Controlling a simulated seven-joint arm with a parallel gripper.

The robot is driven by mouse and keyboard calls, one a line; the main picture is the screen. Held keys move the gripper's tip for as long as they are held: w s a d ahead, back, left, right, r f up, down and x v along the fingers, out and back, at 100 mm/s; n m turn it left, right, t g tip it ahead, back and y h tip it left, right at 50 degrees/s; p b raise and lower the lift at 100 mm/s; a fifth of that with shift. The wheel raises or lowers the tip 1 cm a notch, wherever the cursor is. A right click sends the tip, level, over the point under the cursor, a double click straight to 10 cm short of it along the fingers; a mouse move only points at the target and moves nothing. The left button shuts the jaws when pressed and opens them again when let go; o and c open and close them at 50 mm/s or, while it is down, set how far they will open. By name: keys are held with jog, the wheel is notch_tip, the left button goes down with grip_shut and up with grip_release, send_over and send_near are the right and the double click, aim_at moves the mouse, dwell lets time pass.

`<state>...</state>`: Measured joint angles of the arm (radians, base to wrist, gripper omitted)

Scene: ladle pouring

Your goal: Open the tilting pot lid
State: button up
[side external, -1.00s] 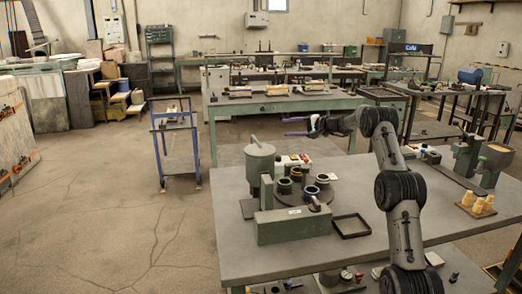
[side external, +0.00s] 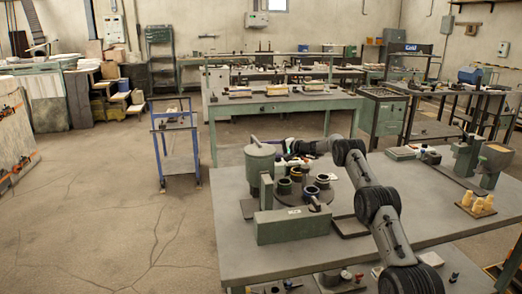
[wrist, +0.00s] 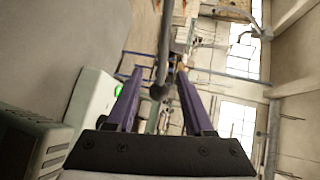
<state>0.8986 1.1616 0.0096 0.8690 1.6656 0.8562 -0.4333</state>
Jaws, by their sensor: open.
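The tilting pot (side external: 260,170) is a grey-green cylinder standing on the left part of the near table. Its lid (side external: 260,149) looks shut, with a short handle (side external: 254,139) sticking up at its left. My gripper (side external: 287,145) is at lid height, just right of the pot in the side view, pointing left. In the wrist view my gripper (wrist: 160,76) shows two purple fingers apart. A dark rod (wrist: 164,45) appears between their tips; I cannot tell whether it is the lid handle or whether anything touches it.
A long green-grey block (side external: 293,224) stands in front of the pot. Several small ringed cups (side external: 297,175) stand to its right. Yellow pieces (side external: 479,205) sit at the table's right. The front right of the table is mostly clear.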

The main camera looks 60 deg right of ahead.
jog(key=shift+x, duration=1.9)
grip_shut()
